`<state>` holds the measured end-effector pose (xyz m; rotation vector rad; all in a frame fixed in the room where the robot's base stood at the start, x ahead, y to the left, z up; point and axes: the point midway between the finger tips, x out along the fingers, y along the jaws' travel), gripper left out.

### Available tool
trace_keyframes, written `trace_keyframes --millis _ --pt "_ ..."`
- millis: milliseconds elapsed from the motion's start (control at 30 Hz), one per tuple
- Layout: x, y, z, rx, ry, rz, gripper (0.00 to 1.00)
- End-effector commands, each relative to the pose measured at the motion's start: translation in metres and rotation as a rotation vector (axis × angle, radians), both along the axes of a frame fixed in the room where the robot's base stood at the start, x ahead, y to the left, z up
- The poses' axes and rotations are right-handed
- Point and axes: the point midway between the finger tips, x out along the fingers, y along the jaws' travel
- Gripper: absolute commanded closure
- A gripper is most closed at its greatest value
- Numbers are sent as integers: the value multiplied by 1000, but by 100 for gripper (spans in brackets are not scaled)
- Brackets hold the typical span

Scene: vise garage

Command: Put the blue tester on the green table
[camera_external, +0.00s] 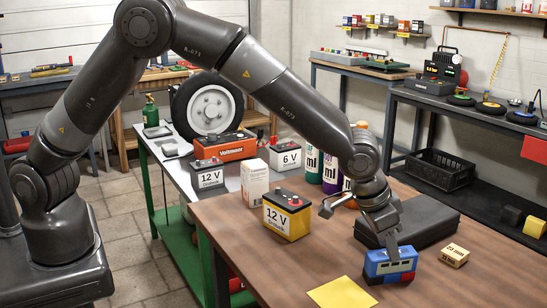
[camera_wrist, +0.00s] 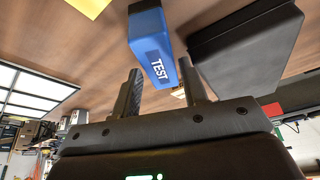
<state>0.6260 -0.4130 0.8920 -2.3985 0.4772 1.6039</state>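The blue tester (camera_external: 376,268) stands on the brown wooden tabletop at the front right. In the wrist view its blue case (camera_wrist: 147,28) bears the label TEST. My gripper (camera_external: 388,240) is low over the tester. In the wrist view my gripper's two fingers (camera_wrist: 159,66) are spread apart, with the tester's near end between or just beyond their tips; I see gaps and cannot tell any contact. The green table (camera_external: 181,235) has a green frame and grey top and stands at the left behind the brown table.
On the brown table, a black case (camera_external: 425,222) lies close behind the tester; a yellow battery (camera_external: 287,218), a yellow sheet (camera_external: 342,293) and a small box (camera_external: 454,255) are nearby.

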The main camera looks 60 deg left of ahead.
Motion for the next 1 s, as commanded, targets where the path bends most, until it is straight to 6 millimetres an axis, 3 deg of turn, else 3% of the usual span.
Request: trace_keyframes --millis 400,700,1000 --pt "19 -10 -43 2 0 -1 60" --pt "21 -11 -46 0 -1 -1 60" --pt "21 -10 -46 0 -1 -1 84"
